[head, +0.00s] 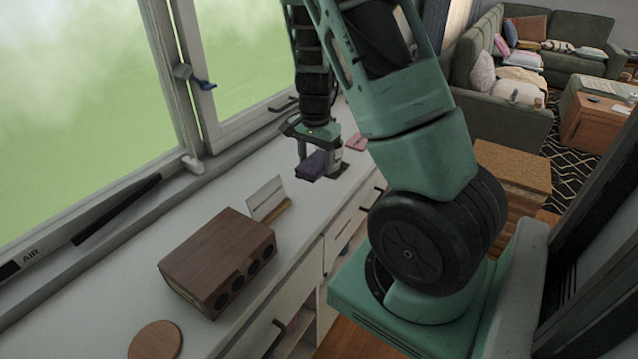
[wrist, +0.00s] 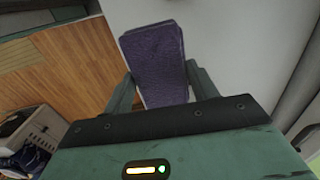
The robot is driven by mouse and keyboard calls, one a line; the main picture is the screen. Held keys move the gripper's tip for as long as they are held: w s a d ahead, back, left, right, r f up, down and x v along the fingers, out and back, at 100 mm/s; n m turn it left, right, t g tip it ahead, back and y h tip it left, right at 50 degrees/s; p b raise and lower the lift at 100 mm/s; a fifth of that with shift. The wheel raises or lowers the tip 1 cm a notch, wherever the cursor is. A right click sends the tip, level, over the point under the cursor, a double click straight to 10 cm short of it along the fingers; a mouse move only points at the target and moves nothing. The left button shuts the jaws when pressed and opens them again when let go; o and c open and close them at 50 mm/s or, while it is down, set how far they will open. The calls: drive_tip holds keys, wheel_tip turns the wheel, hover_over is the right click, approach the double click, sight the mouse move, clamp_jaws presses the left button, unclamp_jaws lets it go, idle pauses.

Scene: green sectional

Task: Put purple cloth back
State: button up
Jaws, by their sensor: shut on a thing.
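The purple cloth (head: 312,166) is a folded, flat rectangular bundle. My gripper (head: 322,160) is shut on it, pointing down over the white counter beneath the window. In the wrist view the cloth (wrist: 155,65) sits between the two fingers of my gripper (wrist: 160,88) and sticks out beyond them. From the head view I cannot tell whether the cloth touches the counter or hangs just above it.
On the white counter (head: 225,195) stand a wooden box with round holes (head: 215,262), a small card in a wooden stand (head: 267,200) and a round wooden disc (head: 155,341). A pink folded item (head: 356,142) lies just beyond my gripper. The window (head: 245,60) borders the counter.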

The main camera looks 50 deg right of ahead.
sight(316, 192)
wheel_tip(316, 192, down, 7)
drive_tip(key=shift+f, duration=0.2)
drive_tip(key=shift+f, duration=0.15)
drive_tip(key=o, duration=0.9)
